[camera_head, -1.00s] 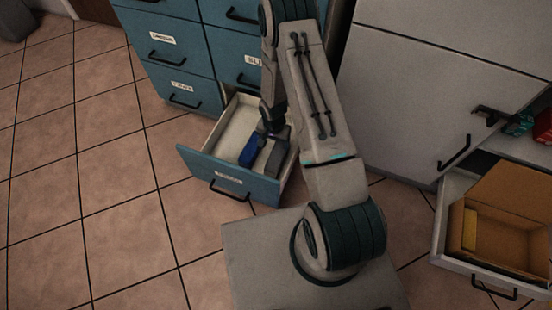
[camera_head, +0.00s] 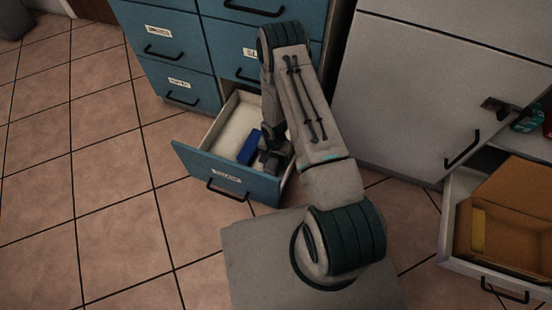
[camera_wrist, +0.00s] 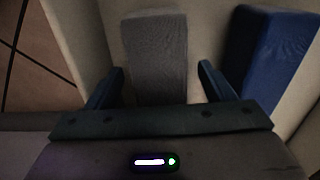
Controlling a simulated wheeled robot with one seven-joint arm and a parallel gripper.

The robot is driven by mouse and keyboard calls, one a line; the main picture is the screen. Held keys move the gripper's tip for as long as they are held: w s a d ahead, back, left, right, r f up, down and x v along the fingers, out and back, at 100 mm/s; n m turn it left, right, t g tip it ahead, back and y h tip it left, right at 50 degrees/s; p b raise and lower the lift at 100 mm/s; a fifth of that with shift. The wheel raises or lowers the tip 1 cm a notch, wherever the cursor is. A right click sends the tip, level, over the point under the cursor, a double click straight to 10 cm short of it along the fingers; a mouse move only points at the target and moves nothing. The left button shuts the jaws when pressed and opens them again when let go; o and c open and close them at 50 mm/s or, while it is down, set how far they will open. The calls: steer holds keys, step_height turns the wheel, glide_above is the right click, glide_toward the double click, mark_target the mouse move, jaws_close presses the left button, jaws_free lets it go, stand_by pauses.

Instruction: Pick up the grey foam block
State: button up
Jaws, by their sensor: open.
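The grey foam block (camera_wrist: 155,55) lies in the open teal drawer (camera_head: 228,172). The block is mostly hidden behind my gripper and arm in the head view. A blue block (camera_wrist: 270,60) lies to the right of the grey block in the wrist view, outside the right finger. It also shows in the head view (camera_head: 251,147).
A teal cabinet (camera_head: 175,60) stands behind. At the right, an open white drawer (camera_head: 450,225) holds a cardboard box (camera_head: 510,215) with a yellow item (camera_head: 478,230). The tiled floor (camera_head: 70,180) at the left is clear.

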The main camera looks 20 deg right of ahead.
step_height(320, 180, down, 3)
steer(key=shift+r+b, duration=0.2)
steer(key=shift+b, duration=0.1)
steer(key=shift+r, duration=0.1)
steer(key=c, duration=1)
